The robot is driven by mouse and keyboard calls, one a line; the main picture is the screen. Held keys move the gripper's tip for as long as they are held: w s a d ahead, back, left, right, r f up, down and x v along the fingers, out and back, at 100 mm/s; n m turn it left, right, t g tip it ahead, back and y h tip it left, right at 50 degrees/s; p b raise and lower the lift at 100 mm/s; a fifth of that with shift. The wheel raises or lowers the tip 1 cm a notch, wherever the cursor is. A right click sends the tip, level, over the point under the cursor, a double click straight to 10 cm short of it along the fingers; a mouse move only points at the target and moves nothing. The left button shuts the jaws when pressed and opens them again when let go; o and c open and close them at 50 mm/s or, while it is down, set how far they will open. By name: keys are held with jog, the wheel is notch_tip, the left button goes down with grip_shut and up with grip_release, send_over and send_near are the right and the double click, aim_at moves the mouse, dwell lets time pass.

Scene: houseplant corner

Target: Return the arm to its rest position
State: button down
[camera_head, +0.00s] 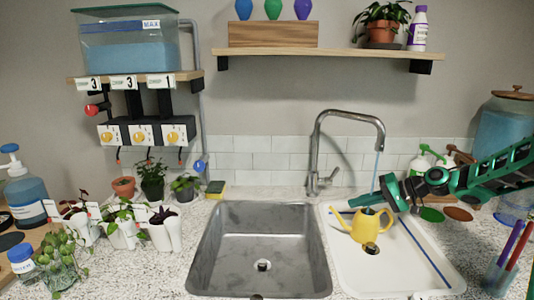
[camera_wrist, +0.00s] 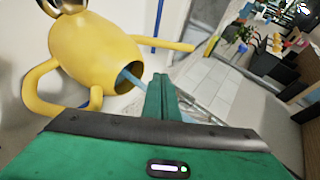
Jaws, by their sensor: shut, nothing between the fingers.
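My arm reaches in from the right in the head view. My gripper (camera_head: 388,193) is just above and to the right of the yellow watering can (camera_head: 366,230), near the faucet. In the wrist view the green fingers of my gripper (camera_wrist: 161,92) are together with nothing between them. The watering can (camera_wrist: 97,55) shows there beyond the fingers, its round opening facing them. It looks apart from the fingers. The can stands on the white drainboard (camera_head: 345,278) right of the sink.
The faucet (camera_head: 346,115) arches close by, with a thin blue water stream below its spout. The steel sink (camera_head: 215,245) is empty. Potted plants (camera_head: 165,232) stand left.

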jog(key=s+d+r+m+g+h, duration=0.1)
jog(key=s+d+g+h, duration=0.1)
jog(key=s, duration=1.4)
jog(key=s+d+r+m+g+h, duration=0.1)
jog(key=s+d+h, duration=0.3)
jog(key=s, duration=1.2)
jog(key=s+d+r+m+g+h, duration=0.1)
jog(key=s+d+m+g+h, duration=0.1)
jog(key=s, duration=1.3)
jog(key=shift+s+d+r+g+h, duration=0.4)
jog(key=shift+d+h, duration=0.15)
jog(key=shift+h, duration=0.55)
jog(key=shift+w+f, duration=0.25)
jog(key=shift+w, duration=0.35)
